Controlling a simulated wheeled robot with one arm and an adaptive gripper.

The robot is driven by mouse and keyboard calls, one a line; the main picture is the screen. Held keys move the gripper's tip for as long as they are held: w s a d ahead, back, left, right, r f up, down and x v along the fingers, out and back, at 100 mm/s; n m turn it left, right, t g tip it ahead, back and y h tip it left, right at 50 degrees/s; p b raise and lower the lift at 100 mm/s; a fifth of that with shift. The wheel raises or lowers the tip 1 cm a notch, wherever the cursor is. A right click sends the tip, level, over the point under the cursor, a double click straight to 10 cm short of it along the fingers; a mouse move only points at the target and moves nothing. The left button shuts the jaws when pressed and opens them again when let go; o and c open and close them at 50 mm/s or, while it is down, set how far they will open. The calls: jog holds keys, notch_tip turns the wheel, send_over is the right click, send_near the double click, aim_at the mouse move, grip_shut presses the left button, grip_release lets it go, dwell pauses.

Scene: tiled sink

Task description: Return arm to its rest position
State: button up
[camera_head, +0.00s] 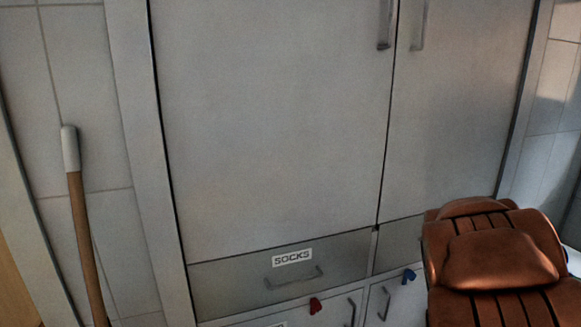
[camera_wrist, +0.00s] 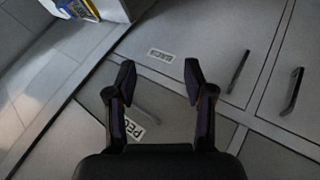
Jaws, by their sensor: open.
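My gripper (camera_wrist: 158,80) shows in the wrist view with its two dark fingers spread apart and nothing between them. It is in front of grey cabinet fronts that carry labels and dark handles. One label (camera_wrist: 162,55) lies just beyond the fingertips, and another label (camera_wrist: 134,127), partly hidden by the left finger, begins with "PEG". In the head view the gripper does not show.
A tall cabinet (camera_head: 270,120) with two closed doors fills the head view. Below it is a closed drawer (camera_head: 225,290) labelled "SOCKS". Red (camera_head: 315,305) and blue (camera_head: 408,276) pieces sit lower down. A wooden stick with a white tip (camera_head: 70,150) leans at left.

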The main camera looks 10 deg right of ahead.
jog(key=s+a+r+m+g+y, duration=0.15)
jog(key=s+a+g+y, duration=0.6)
jog(key=s+a, duration=2.2)
notch_tip(320, 180, up, 27)
jog(key=h+p, duration=0.1)
jog(key=p, duration=2.4)
jog(key=shift+w+a, duration=0.15)
jog(key=shift+w, duration=0.1)
